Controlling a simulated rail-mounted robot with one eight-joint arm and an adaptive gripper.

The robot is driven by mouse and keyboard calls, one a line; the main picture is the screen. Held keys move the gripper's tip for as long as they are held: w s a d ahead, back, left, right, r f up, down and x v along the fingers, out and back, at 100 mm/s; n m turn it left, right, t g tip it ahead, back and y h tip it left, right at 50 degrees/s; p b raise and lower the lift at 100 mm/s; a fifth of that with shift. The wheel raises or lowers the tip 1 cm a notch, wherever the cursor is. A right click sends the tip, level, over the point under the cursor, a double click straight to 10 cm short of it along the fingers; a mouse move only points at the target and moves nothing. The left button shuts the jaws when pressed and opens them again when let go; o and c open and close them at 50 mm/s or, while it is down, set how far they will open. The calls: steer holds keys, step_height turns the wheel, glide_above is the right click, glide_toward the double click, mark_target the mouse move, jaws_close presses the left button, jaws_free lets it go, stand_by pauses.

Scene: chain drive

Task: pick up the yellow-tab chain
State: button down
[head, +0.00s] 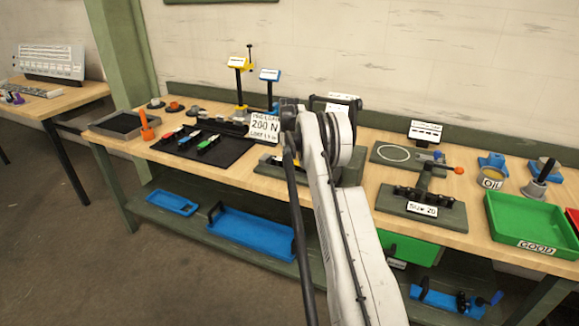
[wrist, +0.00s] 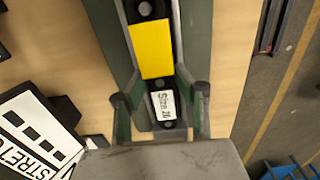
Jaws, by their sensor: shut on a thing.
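The yellow-tab chain (wrist: 151,48) is in the wrist view. Its yellow tab lies over dark links with round holes, and a white label reading "Size 2" and a further unclear mark sits at its near end. My gripper (wrist: 162,100) has a finger on each side of this labelled end and is shut on it. The chain lies along a dark green fixture (wrist: 199,35); I cannot tell whether it touches or is just above it. In the head view my arm hides the gripper and most of the chain; a bit of yellow (head: 268,159) shows beside the arm.
A black mat (head: 235,146) with several colour-tabbed pieces lies left on the bench. A "200 N" sign (head: 265,125) stands close to my arm. To the right are a dark fixture (head: 421,211) and a green "GOOD" tray (head: 528,222). A "STRETCH" card (wrist: 35,130) lies left of my gripper.

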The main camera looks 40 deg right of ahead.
steer(key=shift+r, duration=0.15)
steer(key=shift+r, duration=0.35)
steer(key=r, duration=0.2)
steer(key=a+r, duration=0.1)
steer(key=shift+r+b, duration=0.3)
steer(key=shift+r, duration=0.05)
steer(key=s+a+r, duration=0.1)
steer(key=a+r, duration=0.5)
steer(key=a, duration=0.4)
steer(key=shift+s+a+r+b, duration=0.2)
steer(key=shift+s+a+b, duration=0.1)
steer(key=shift+b, duration=0.15)
